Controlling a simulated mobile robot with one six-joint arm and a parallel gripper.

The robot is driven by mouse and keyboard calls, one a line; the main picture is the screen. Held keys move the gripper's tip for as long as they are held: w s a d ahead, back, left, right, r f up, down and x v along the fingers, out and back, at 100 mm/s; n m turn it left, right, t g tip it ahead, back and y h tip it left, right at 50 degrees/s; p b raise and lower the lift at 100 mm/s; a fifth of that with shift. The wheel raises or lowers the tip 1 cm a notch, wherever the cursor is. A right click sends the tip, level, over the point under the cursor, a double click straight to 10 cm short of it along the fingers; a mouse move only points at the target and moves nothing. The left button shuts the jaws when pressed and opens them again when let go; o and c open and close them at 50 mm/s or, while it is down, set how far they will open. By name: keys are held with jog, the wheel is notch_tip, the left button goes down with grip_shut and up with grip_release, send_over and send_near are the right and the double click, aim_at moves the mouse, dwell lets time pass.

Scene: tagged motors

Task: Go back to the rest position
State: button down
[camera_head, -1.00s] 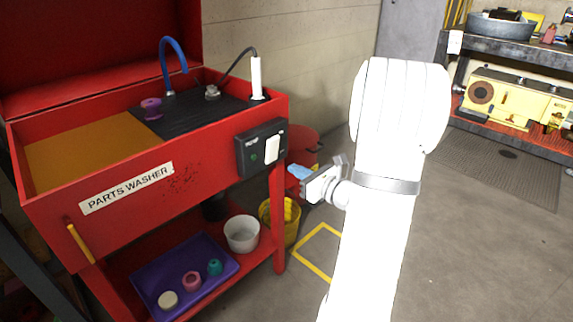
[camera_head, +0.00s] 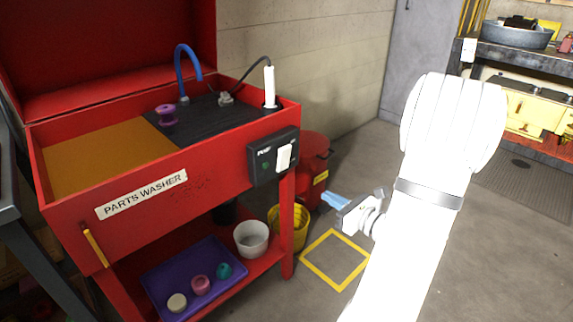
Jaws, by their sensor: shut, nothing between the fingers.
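My gripper (camera_head: 336,200) is at the right of centre, in front of my white arm. Its pale blue fingers point left and are together with nothing between them. It hangs in open air, apart from the red parts washer (camera_head: 190,160) to its left. No motor shows in my gripper.
A purple spool-shaped part (camera_head: 166,114) sits on the washer's black mat. Below, a purple tray (camera_head: 195,262) holds 3 small parts, beside a white bucket (camera_head: 251,239). A yellow bucket (camera_head: 301,236) and red can (camera_head: 312,165) stand near the yellow floor square (camera_head: 333,284). A workbench (camera_head: 520,60) stands back right.

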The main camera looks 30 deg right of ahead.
jog(key=s+a+r+n+g+y+p, duration=0.1)
jog(key=a+r+n+g+y+p, duration=0.75)
jog(key=a, duration=0.75)
jog(key=s+a+r+n+g+h+p, duration=0.55)
jog(key=s+a+r+n+p, duration=0.3)
jog(key=r+n, duration=0.2)
jog(key=s+d+r+n+h+p, duration=0.1)
jog(key=s+r+n+h+p, duration=0.3)
jog(key=r+n+h+p, duration=0.4)
notch_tip(320, 180, up, 6)
jog(key=n+p, duration=0.2)
jog(key=n, duration=0.3)
jog(key=shift+f+n, duration=0.25)
jog(key=shift+n, duration=0.05)
jog(key=c, duration=2.1)
grip_release()
jog(key=shift+s+d, duration=0.1)
